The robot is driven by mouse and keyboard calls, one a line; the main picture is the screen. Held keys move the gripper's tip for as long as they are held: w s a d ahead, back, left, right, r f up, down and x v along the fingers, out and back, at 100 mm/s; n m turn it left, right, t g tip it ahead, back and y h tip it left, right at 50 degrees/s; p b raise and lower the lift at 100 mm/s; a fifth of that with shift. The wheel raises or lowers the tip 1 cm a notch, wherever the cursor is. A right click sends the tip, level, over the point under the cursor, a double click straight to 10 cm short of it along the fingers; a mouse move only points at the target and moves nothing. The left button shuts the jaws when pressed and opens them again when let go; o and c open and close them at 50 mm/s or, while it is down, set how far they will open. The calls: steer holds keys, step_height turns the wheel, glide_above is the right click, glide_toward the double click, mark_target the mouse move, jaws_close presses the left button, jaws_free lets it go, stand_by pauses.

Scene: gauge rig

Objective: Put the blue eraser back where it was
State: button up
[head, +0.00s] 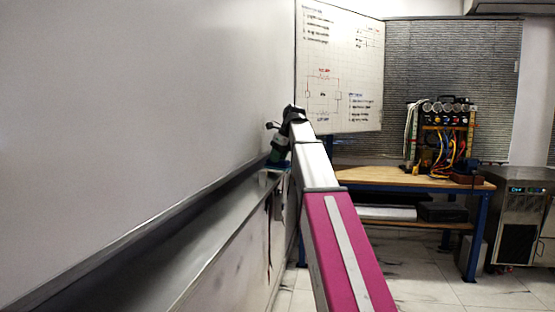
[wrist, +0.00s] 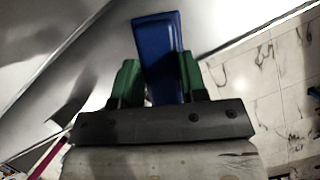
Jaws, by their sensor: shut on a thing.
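The blue eraser (wrist: 160,50) stands out from between the green fingers of my gripper (wrist: 156,80) in the wrist view. My gripper is shut on it. In the head view my gripper (head: 277,160) is at the far end of my arm, close to the whiteboard's metal ledge. A small bit of blue, likely the eraser (head: 278,168), shows below the gripper there. Whether the eraser touches the ledge (head: 160,255) cannot be told. The eraser's lower end is hidden between the fingers and behind the dark gripper body in the wrist view.
The ledge runs along the bare white board (head: 130,100) on the left. A second whiteboard (head: 340,65) with writing hangs at the back. A workbench (head: 410,180) with a gauge rig (head: 440,135) stands at the right. Tiled floor lies clear in front of the bench.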

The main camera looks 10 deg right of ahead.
steer(key=shift+a+f, duration=0.2)
steer(key=shift+f, duration=0.15)
steer(key=o, duration=1)
steer(key=shift+w, duration=0.1)
steer(key=shift+o, duration=0.2)
steer(key=shift+r, duration=0.1)
steer(key=v, duration=1.2)
